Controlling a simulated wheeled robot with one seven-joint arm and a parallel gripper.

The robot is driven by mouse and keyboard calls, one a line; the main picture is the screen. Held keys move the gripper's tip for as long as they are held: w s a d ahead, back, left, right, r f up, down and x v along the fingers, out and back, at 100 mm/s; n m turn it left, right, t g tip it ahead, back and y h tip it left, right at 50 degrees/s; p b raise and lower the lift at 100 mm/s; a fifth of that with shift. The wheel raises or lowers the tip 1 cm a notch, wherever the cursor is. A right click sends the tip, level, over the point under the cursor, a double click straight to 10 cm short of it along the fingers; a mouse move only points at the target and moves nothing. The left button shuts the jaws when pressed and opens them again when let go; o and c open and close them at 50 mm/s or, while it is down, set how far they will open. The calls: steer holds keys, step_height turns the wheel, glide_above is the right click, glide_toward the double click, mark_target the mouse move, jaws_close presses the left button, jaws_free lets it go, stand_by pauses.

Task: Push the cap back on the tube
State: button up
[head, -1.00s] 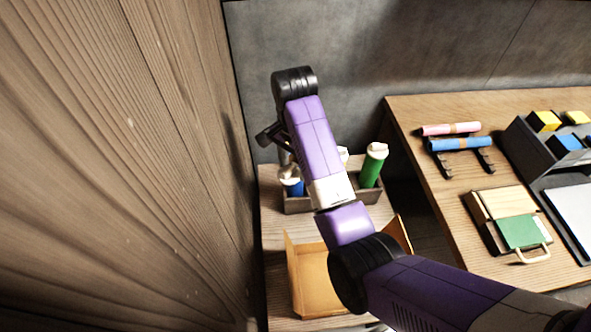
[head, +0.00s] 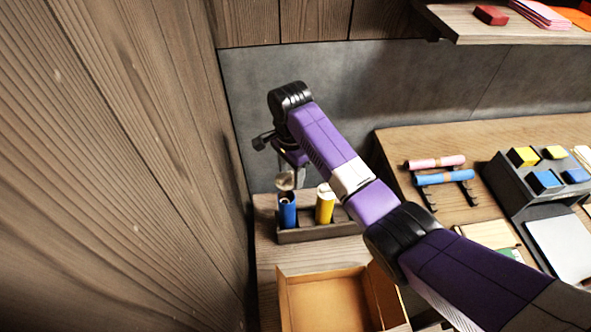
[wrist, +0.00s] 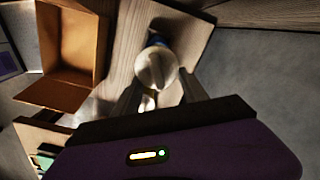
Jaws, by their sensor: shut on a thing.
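The blue tube (head: 287,210) stands upright at the left end of a dark rack. A pale round cap (head: 285,181) is right above its top in the head view; I cannot tell whether they touch. In the wrist view the cap (wrist: 155,69) shows its round face with a ridge across it, and it covers most of the blue tube (wrist: 155,40). My gripper (head: 291,174) points down over the tube and is shut on the cap, one finger on each side. The lower finger ends are partly hidden in the head view.
The rack (head: 300,237) also holds a yellow tube (head: 325,205) close to the right. An open cardboard box (head: 325,302) stands in front. A wooden wall (head: 120,170) rises close on the left. A desk (head: 395,150) with several items is at right, below a shelf (head: 480,25).

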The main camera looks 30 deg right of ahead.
steer(key=shift+f+b, duration=2.3)
steer(key=shift+b, duration=0.1)
steer(key=shift+f, duration=0.85)
steer(key=shift+p, duration=0.45)
steer(key=shift+f+p, duration=0.2)
steer(key=shift+p, duration=0.25)
stand_by(0.7)
steer(key=o, duration=1.9)
steer(key=shift+c, duration=0.2)
steer(key=shift+r, duration=0.1)
